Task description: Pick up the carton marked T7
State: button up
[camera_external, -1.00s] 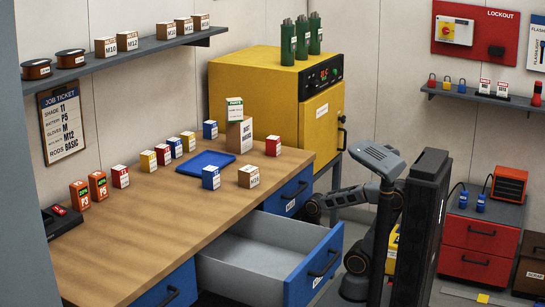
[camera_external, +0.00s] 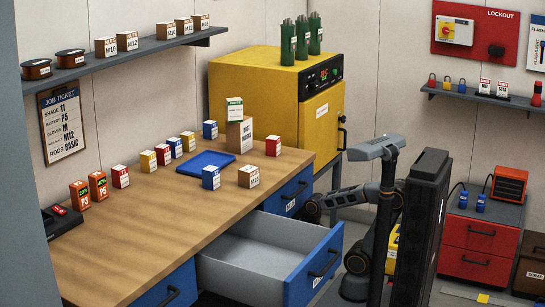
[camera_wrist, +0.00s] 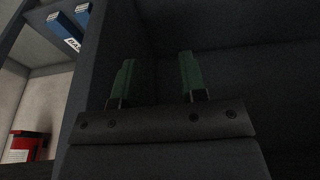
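No label reading T7 is legible in either view. Small cartons stand on the wooden bench: a red carton (camera_external: 120,177), a yellow carton (camera_external: 148,161), a blue carton (camera_external: 211,178), another blue carton (camera_external: 210,130), a red carton (camera_external: 273,146) and several more. A brown carton (camera_external: 248,177) stands near the front edge. A white-and-green carton (camera_external: 235,109) sits on a taller brown box (camera_external: 239,135). My gripper (camera_wrist: 157,82) shows in the wrist view with its two green fingers apart and nothing between them. I cannot pick it out in the external view.
An open drawer (camera_external: 315,272) juts out from the bench's front. A blue tray (camera_external: 205,162) lies on the bench. A yellow oven (camera_external: 255,88) stands behind its far end. A wall shelf (camera_external: 130,48) holds brown cartons. A red drawer cabinet (camera_external: 470,237) stands at right.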

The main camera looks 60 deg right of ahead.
jog(key=shift+o, duration=0.4)
jog(key=o, duration=0.6)
jog(key=shift+o, duration=0.2)
